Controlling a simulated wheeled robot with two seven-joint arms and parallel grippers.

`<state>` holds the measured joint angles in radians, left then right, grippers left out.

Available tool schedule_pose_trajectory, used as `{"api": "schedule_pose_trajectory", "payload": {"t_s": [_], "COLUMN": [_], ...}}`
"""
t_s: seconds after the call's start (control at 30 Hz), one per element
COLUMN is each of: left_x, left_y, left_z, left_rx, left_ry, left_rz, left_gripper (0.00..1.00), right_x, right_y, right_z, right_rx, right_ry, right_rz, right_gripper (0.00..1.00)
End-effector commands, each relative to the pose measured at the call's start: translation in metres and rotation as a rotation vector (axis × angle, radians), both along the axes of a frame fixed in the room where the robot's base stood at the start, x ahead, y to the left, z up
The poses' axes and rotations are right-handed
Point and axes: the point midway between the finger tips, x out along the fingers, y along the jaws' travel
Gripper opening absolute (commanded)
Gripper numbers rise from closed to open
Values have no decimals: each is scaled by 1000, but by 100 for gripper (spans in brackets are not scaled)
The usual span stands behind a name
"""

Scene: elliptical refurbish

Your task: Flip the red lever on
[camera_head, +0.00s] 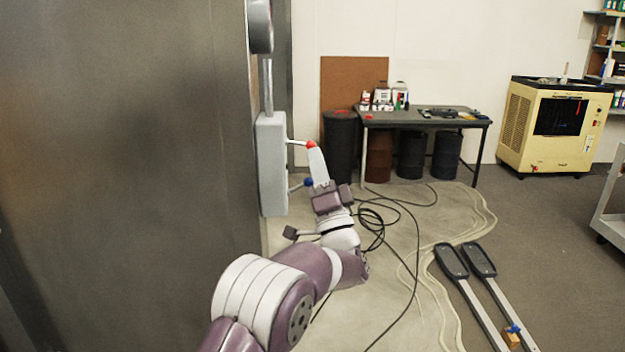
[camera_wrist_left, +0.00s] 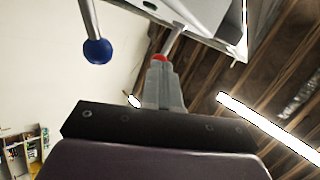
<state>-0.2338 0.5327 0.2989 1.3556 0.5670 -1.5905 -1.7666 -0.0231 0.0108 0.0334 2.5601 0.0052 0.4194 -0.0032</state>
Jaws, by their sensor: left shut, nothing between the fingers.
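A grey switch box (camera_head: 271,165) is fixed to the side of a large dark metal panel. The red lever (camera_head: 311,144) sticks out from its upper part as a thin rod with a red knob, roughly level. A blue lever (camera_head: 308,182) sticks out lower down. My left gripper (camera_head: 315,155) is shut and empty, pointing up, with its tips right under the red knob. In the left wrist view the shut fingers (camera_wrist_left: 160,78) meet or nearly meet the red knob (camera_wrist_left: 159,58); I cannot tell if they touch. The blue knob (camera_wrist_left: 97,51) is to the left, clear of the fingers.
The dark metal panel (camera_head: 120,150) fills the left side. A table (camera_head: 430,121) with small items and dark barrels stands at the back. Black cables (camera_head: 385,215) lie on the floor. A yellow machine (camera_head: 556,125) stands back right. The space right of the box is open.

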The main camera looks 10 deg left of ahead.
Motion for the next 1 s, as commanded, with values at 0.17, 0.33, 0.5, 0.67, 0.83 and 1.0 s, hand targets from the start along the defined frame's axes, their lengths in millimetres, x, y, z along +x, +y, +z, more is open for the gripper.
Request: {"api": "schedule_pose_trajectory", "payload": {"t_s": [0.17,0.33,0.5,0.67,0.83,1.0], "left_x": [2,2,2,-1,-17,-39], "left_y": [-6,-8,-7,-11,-31,-57], "left_z": [11,23,20,15,-6,-29], "left_rx": [-159,-302,-308,-307,-307,-308], "left_ry": [-48,-88,-88,-87,-86,-87], "left_rz": [-4,-1,0,-1,-2,-2], "left_gripper": [0,0,0,0,0,0], "right_x": [0,0,0,0,0,0], "right_y": [0,0,0,0,0,0], "right_z": [-5,4,1,-2,-12,-22], "right_rx": [0,0,0,0,0,0], "right_ry": [0,0,0,0,0,0], "right_rz": [0,0,0,0,0,0], "right_gripper": [43,43,43,43,43,43]}}
